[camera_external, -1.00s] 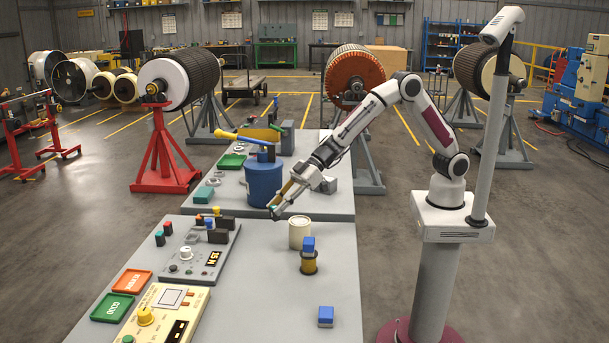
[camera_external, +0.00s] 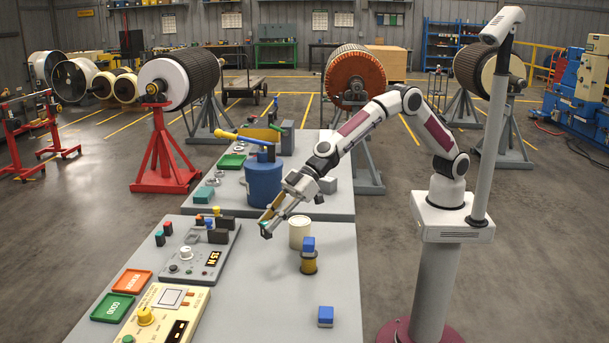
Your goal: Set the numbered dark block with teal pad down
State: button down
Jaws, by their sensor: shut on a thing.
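My gripper (camera_external: 268,226) is shut and points down and left over the grey front table (camera_external: 270,295), between the grey meter and the cream can. At its fingertips is a small dark block with a teal or green face (camera_external: 265,234), mostly hidden by the fingers. Its number cannot be read. It seems to be held above the table top, but the exact gap cannot be told.
A cream can (camera_external: 299,233) stands just right of my gripper, with a blue-topped spool (camera_external: 309,264) in front. A grey meter (camera_external: 195,258) lies left, and a blue pot (camera_external: 262,188) stands behind. Green (camera_external: 112,308) and orange (camera_external: 132,281) trays lie front left. The table's middle is clear.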

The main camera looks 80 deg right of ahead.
jog(key=shift+s+a+r, duration=0.1)
jog(key=shift+a+r, duration=0.05)
jog(key=shift+a, duration=0.75)
jog(key=shift+f, duration=0.2)
jog(key=shift+f, duration=2.9)
jog(key=shift+f, duration=0.1)
jog(key=shift+f, duration=1.75)
jog(key=shift+f, duration=0.75)
